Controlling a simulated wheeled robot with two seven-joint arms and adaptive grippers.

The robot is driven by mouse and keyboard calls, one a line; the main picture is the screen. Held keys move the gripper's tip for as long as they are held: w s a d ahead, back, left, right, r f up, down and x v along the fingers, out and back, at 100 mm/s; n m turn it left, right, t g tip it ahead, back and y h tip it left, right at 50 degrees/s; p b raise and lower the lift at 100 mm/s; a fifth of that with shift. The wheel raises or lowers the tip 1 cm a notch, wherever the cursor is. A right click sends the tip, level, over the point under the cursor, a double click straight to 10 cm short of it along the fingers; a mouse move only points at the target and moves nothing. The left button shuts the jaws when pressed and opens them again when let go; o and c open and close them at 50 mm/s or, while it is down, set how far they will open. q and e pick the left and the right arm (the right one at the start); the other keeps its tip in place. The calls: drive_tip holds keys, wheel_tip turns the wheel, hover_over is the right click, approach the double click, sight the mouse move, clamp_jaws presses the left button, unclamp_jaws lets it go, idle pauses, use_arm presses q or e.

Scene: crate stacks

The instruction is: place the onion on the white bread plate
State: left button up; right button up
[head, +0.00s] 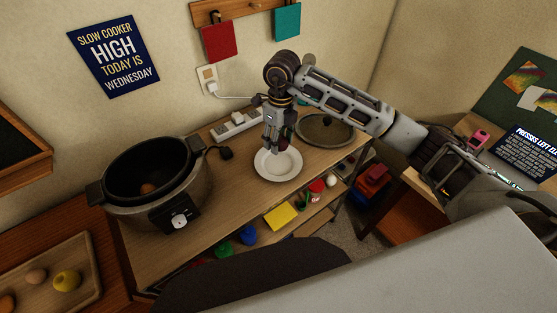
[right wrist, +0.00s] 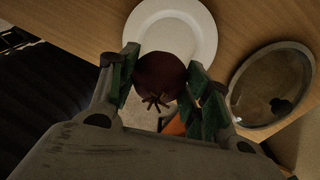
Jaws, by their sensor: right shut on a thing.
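The white bread plate (head: 267,172) lies on the wooden worktop, and it also shows in the right wrist view (right wrist: 203,38). My right gripper (head: 276,148) is over the plate's back part, pointing down. In the right wrist view its green-padded fingers (right wrist: 162,88) are shut on a dark red-brown onion (right wrist: 160,75) with thin roots showing. The onion overlaps the plate's near rim in that view. I cannot tell whether the onion touches the plate. My left gripper is not in view.
A slow cooker (head: 180,217) with a round brown thing inside stands left of the plate. A glass lid (head: 325,130) lies to the right, and a white power strip (head: 236,126) is behind. A tray (head: 60,268) of food is at lower left.

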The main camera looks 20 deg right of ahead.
drive_tip(key=m, duration=0.3)
drive_tip(key=w+m, duration=0.1)
drive_tip(key=m, duration=0.3)
drive_tip(key=shift+w+d, duration=0.1)
drive_tip(key=shift+d, duration=0.1)
drive_tip(key=shift+f, duration=0.1)
idle(0.3)
drive_tip(key=p, duration=0.1)
hover_over(278, 163)
drive_tip(key=shift+d+f, duration=0.1)
drive_tip(key=shift+f, duration=2.95)
drive_tip(key=shift+f+p, duration=0.5)
drive_tip(key=shift+f, duration=1.35)
drive_tip(key=shift+f, duration=0.15)
